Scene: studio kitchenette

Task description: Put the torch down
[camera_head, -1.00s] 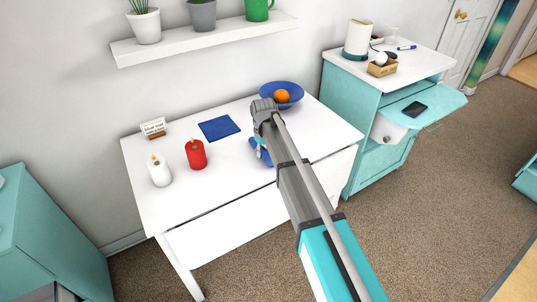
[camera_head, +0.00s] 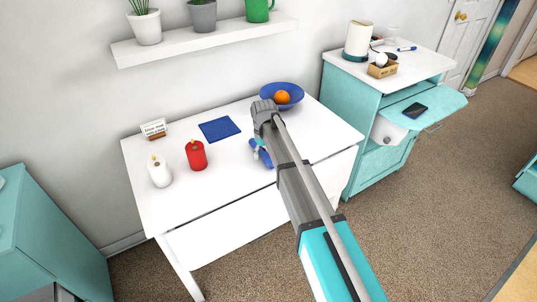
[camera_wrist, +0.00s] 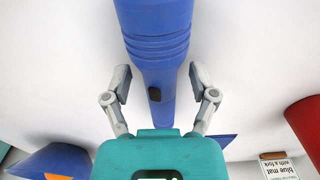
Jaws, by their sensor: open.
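The blue torch (camera_head: 263,155) lies on the white table, partly hidden behind my arm in the head view. In the wrist view the torch (camera_wrist: 157,45) runs down the middle, with a ribbed band and a small dark button. My gripper (camera_wrist: 159,83) is open around it, one finger on each side, with a gap between each finger and the torch. In the head view my arm hides most of the gripper.
On the white table (camera_head: 215,190) stand a red candle (camera_head: 196,156), a white candle (camera_head: 159,172), a small sign (camera_head: 153,128), a flat blue mat (camera_head: 219,129) and a blue bowl (camera_head: 268,101) holding an orange (camera_head: 282,97). A shelf (camera_head: 200,41) hangs above.

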